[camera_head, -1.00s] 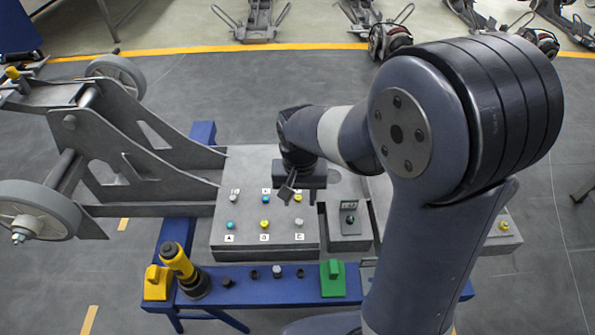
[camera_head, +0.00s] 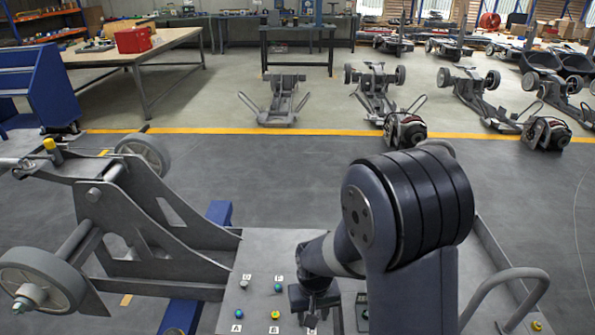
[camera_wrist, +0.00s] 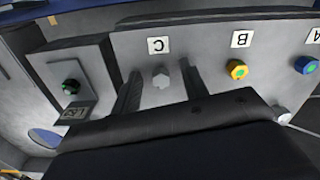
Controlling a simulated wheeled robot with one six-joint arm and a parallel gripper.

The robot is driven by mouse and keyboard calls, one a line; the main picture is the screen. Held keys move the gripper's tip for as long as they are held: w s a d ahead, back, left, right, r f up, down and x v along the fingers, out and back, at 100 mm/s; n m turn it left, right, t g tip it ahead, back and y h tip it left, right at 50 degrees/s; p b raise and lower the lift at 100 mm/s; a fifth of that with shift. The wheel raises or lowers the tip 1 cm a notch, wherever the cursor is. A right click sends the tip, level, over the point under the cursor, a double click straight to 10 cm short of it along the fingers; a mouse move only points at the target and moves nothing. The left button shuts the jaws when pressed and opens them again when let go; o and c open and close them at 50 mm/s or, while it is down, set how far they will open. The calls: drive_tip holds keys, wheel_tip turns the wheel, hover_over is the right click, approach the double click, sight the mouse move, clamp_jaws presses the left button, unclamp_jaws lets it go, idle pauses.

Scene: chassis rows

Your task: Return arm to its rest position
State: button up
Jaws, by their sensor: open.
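My gripper (camera_head: 310,318) hangs low over the grey panel (camera_head: 262,248), near its label C, at the bottom of the head view. In the wrist view my gripper (camera_wrist: 160,72) shows two dark fingers spread apart, open and with nothing held. A silver hex bolt (camera_wrist: 161,77) by label C appears in the gap between the fingers, standing on the panel. My arm is bent forward and down over the panel. The dark wrist body hides much of the lower wrist view.
A yellow-and-green fastener (camera_wrist: 236,69) and a blue-and-green one (camera_wrist: 305,65) stand beside C. A wheeled grey chassis (camera_head: 130,215) stands left.

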drive_tip(key=shift+n, duration=0.6)
drive_tip(key=shift+m, duration=0.3)
